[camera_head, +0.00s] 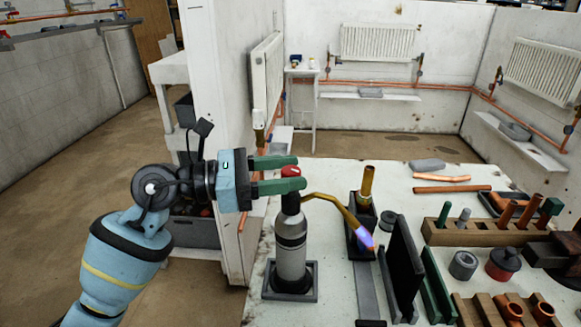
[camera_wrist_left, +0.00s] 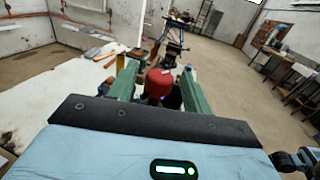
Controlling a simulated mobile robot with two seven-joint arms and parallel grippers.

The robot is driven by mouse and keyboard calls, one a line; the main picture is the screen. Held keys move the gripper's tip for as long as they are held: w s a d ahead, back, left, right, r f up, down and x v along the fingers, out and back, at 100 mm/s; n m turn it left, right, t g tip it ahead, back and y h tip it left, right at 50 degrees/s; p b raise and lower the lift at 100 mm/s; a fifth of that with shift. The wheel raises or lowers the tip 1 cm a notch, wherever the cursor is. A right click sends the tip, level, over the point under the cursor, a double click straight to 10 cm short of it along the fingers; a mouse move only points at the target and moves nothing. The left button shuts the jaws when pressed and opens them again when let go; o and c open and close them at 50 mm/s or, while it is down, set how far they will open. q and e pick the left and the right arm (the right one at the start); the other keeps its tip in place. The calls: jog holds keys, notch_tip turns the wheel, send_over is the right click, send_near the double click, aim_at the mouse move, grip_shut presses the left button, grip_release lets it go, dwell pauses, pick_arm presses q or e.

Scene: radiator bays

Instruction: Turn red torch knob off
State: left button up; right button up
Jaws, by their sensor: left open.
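The torch (camera_head: 291,240) stands upright in a grey square holder on the white bench. Its red knob (camera_head: 291,171) is on top, and a brass tube bends off to the right, with a purple-orange flame glow at its tip (camera_head: 364,238). My left gripper (camera_head: 290,174) has its green fingers level at the height of the knob. In the left wrist view the red knob (camera_wrist_left: 159,82) sits between the two open fingers. Whether the fingers touch it cannot be told. My right gripper is not in view.
A brass fitting (camera_head: 366,185) stands in a dark holder right of the torch, beside dark upright plates (camera_head: 404,262). A wooden rack (camera_head: 485,233) with copper pieces is further right. A white partition wall (camera_head: 228,90) rises behind my left arm.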

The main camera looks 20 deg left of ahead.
pick_arm(q)
jog(key=shift+w+d, duration=0.35)
jog(key=shift+d, duration=0.15)
jog(key=c, duration=0.9)
jog(key=shift+c, duration=0.2)
